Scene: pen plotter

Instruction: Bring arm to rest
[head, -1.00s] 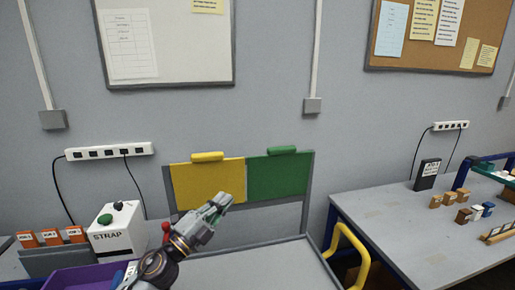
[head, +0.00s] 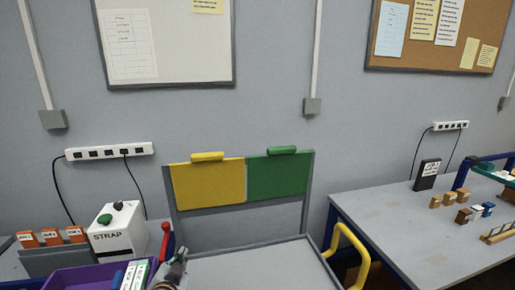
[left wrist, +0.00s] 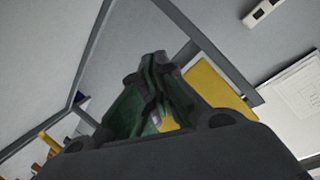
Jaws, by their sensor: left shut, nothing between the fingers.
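My left gripper (head: 178,270) is low at the bottom edge of the head view, left of centre, and only its tip end shows. It is just left of the grey tray-like surface (head: 255,268) and beside the purple bin (head: 75,279). In the left wrist view its fingers (left wrist: 158,75) are together with nothing held between them. My right gripper does not show in any view.
A yellow panel (head: 208,185) and a green panel (head: 277,175) stand upright behind the grey surface. A white STRAP box (head: 118,232) with a green button is at left. A red-topped handle (head: 167,233) stands near my gripper. A yellow rail (head: 357,252) and another table (head: 400,225) are at right.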

